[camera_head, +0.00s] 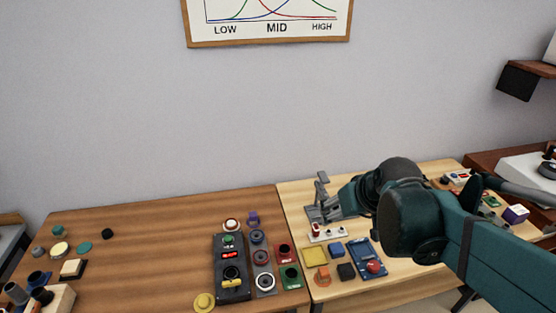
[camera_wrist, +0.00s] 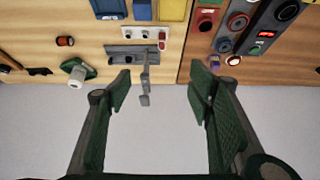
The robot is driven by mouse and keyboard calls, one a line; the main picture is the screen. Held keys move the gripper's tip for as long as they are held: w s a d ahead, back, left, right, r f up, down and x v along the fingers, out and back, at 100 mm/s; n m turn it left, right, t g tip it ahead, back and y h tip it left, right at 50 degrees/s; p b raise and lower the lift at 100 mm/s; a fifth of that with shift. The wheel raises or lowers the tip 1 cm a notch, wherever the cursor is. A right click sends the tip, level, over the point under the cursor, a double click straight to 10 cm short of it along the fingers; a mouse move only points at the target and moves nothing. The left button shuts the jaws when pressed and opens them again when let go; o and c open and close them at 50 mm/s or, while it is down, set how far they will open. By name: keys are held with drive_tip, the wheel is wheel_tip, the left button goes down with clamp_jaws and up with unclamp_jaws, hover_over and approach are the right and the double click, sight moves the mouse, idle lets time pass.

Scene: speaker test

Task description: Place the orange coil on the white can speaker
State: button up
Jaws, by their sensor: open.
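A small orange-brown coil (camera_wrist: 65,41) lies on the light wooden table at the upper left of the wrist view. Near it, a white can-shaped part (camera_wrist: 76,84) on a green base looks like the white can speaker. My gripper (camera_wrist: 158,78) is open, with its two green fingers wide apart and nothing held. The coil and the can are apart from it, to the left of the fingers. In the head view my gripper (camera_head: 352,195) is above the light table, its fingers not clearly visible. I cannot make out the coil or can there; my arm covers part of that table.
A grey metal stand (camera_head: 322,208) with an upright lever rises near my gripper; its lever (camera_wrist: 146,75) shows between the fingers. Blue, yellow and orange blocks and a blue panel (camera_head: 369,257) lie in front. The brown table (camera_head: 150,245) at left holds several parts, with bare wood in its middle.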

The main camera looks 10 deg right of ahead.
drive_tip(key=s+a+r, duration=0.1)
drive_tip(key=s+a, duration=0.7)
drive_tip(key=shift+s+r, duration=0.3)
drive_tip(key=shift+s, duration=0.05)
drive_tip(key=shift+a, duration=0.1)
drive_tip(key=c, duration=0.5)
drive_tip(key=shift+w, duration=0.1)
